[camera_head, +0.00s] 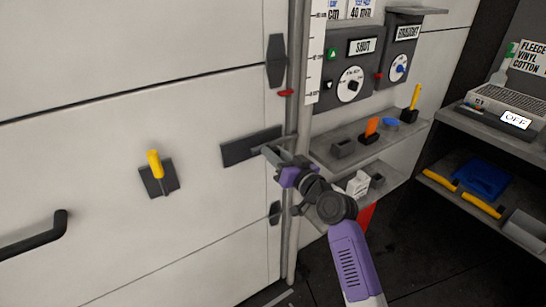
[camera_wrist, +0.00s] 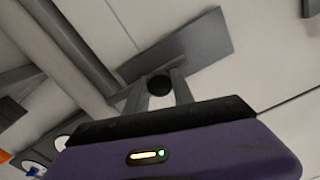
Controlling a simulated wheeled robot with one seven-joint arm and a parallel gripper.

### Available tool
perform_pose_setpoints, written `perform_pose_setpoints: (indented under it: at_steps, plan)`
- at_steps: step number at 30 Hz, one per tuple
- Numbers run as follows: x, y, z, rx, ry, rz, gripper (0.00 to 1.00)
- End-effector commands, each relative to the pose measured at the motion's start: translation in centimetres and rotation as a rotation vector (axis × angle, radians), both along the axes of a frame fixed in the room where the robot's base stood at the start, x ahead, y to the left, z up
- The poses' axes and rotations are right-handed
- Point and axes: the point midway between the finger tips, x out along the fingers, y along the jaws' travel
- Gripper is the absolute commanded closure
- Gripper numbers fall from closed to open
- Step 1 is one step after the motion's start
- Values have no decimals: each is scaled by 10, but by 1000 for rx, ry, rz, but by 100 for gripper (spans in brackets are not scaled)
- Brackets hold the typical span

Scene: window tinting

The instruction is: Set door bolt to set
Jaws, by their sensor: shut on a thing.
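The door bolt has a dark grey plate (camera_head: 240,150) on the white door, close to the vertical pole at the door's edge. The plate also shows in the wrist view (camera_wrist: 200,42). A round black knob (camera_wrist: 159,85) stands out at the plate's lower edge in the wrist view. My gripper (camera_head: 272,153) reaches the plate's right end, and in the wrist view its two fingers (camera_wrist: 159,88) are shut on the knob, one on each side. The fingers and wrist hide the knob in the head view. I see no readable bolt label.
A vertical grey pole (camera_head: 297,60) runs just right of the bolt. A yellow-handled lever (camera_head: 155,165) and a black door handle (camera_head: 35,238) are to the left. Dial panels (camera_head: 335,65) and a grey tool shelf (camera_head: 335,165) are to the right.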

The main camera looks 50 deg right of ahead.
Motion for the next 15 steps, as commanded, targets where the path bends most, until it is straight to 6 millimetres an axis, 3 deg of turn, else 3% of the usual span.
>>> perform_pose_setpoints:
  at_steps: [2, 3, 6, 15]
  plan:
    - [-3, -6, 0, -1, 0, -14, 100]
    - [-3, -7, 0, -1, 0, -14, 67]
    - [-3, -6, 0, -1, 0, -14, 49]
    - [-3, -4, 0, 0, 0, -9, 49]
